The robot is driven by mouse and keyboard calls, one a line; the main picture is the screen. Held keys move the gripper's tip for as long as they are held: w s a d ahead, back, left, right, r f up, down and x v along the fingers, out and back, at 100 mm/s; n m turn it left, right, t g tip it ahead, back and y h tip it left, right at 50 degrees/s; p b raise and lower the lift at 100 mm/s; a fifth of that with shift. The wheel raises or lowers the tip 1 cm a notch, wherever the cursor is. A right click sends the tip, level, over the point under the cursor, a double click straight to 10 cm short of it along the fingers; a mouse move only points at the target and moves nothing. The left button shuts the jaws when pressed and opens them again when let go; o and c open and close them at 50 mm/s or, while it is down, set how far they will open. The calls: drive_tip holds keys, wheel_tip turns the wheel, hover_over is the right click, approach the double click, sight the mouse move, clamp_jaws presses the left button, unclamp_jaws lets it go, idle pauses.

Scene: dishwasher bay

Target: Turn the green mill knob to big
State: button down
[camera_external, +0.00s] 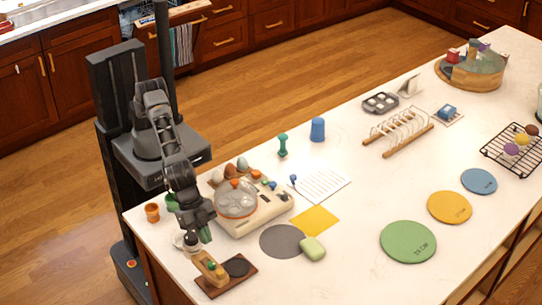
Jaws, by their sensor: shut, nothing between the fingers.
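A wooden block with a small green knob (211,267) on top stands on a dark brown board (240,284) at the near left corner of the counter. A teal, waisted, mill-like piece (282,146) stands upright farther back. I cannot tell for sure which is the green mill, and no size marks are readable. My gripper (193,245) is shut and points down just behind and left of the wooden block, apart from the teal piece. Whether it touches the block or a small white item beneath it is unclear.
A cream appliance (262,214) with a clear, orange-trimmed dome is right of my gripper. An orange cup (152,212) stands left. A grey disc (282,241) and green sponge-like block (313,249) lie to the right. The counter's middle is mostly clear.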

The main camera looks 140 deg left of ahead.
sight(208, 259)
drive_tip(key=shift+f+b, duration=2.65)
drive_tip(key=shift+f, duration=0.85)
